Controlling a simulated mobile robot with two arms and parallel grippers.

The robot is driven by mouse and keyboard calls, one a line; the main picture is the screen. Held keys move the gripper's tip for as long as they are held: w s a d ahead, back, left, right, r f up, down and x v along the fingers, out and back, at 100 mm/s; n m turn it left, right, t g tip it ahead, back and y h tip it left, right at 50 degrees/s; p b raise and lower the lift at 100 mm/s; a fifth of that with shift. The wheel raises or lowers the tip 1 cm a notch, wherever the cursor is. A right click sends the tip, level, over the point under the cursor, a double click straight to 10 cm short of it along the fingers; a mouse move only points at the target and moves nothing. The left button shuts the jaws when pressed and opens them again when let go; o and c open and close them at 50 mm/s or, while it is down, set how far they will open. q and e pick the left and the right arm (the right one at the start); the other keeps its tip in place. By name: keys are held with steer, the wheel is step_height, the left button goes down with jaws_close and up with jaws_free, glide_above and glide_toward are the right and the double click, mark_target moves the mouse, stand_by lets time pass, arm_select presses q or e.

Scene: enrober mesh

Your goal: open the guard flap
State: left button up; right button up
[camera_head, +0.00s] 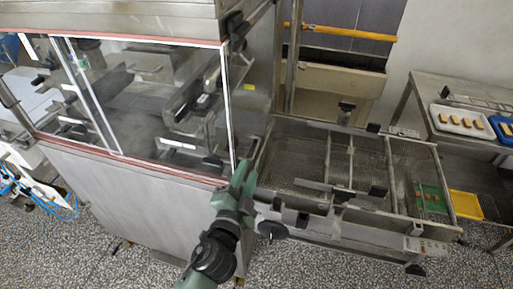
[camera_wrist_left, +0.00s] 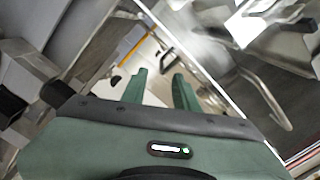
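The guard flap appears to be the large clear panel with a white and red edge (camera_head: 227,112) on the front of the steel machine. Its lower edge meets the metal side of the housing, and I see no clear gap there. My left gripper (camera_head: 242,172) is at the panel's lower right corner, green fingers pointing up. In the left wrist view the two fingers (camera_wrist_left: 162,88) are apart with nothing between them. The white panel edge (camera_wrist_left: 205,75) runs diagonally just right of the fingers, and a bent metal bar (camera_wrist_left: 265,95) shows beyond it. I cannot tell whether the fingers touch the panel. My right gripper is not in view.
A mesh conveyor frame (camera_head: 300,170) with crossbars and knobs extends right of the machine. A yellow rail (camera_head: 340,32) runs behind it. A steel table (camera_head: 440,90) at the right holds a white tray (camera_head: 437,120) and a blue tray (camera_head: 496,121). Speckled floor is open in front.

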mark_target(255, 152)
arm_select(q)
steer(key=x, duration=0.2)
steer(key=p+x, duration=0.1)
steer(key=x, duration=0.4)
steer(key=shift+r+p, duration=0.25)
steer(key=shift+p, duration=0.1)
steer(key=shift+w+d+f, duration=0.1)
steer(key=shift+w+d, duration=0.05)
steer(key=shift+w, duration=0.35)
steer(key=shift+s, duration=0.1)
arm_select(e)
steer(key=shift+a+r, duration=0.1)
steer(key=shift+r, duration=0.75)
arm_select(q)
jaws_close()
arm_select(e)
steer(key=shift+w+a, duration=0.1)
